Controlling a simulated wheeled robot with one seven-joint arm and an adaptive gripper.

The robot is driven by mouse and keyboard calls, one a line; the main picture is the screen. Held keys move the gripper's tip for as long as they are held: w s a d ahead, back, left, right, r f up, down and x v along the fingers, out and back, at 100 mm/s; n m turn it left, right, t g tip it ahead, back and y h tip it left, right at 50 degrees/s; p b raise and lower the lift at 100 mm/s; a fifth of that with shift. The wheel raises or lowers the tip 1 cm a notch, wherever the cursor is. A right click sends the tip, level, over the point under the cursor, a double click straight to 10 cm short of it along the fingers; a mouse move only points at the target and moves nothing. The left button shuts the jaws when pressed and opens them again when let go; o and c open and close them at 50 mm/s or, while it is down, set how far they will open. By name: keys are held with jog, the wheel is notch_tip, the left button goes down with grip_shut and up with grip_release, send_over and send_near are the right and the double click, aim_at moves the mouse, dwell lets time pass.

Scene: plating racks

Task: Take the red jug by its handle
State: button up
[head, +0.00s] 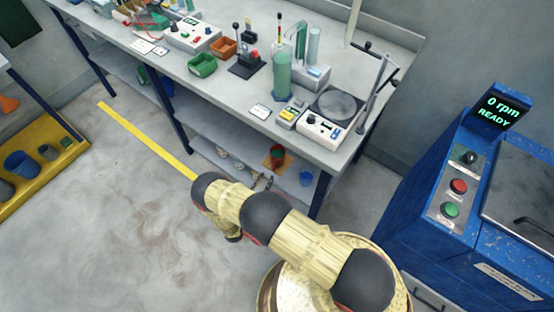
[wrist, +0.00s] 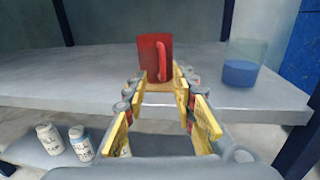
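The red jug (wrist: 152,58) stands upright on a grey shelf in the wrist view, with its handle (wrist: 164,62) facing my gripper, slightly right of the jug's middle. In the head view the jug (head: 278,152) is small on the lower shelf of the bench. My gripper (wrist: 161,86) is open, its yellow-padded fingers apart and pointing at the jug. The fingertips appear just in front of and below the handle, with nothing visible between them. Whether they touch the jug I cannot tell.
A clear beaker with blue contents (wrist: 240,72) stands right of the jug. Two white bottles (wrist: 50,139) show at lower left in the wrist view. Dark bench legs (wrist: 298,50) flank the shelf, and the benchtop (head: 238,92) lies above. The shelf left of the jug is clear.

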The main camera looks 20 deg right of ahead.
aim_at(274, 169)
jog(key=b+x, duration=0.2)
jog(key=x, duration=0.5)
jog(key=shift+d, duration=0.4)
jog(key=shift+c, duration=0.2)
grip_shut()
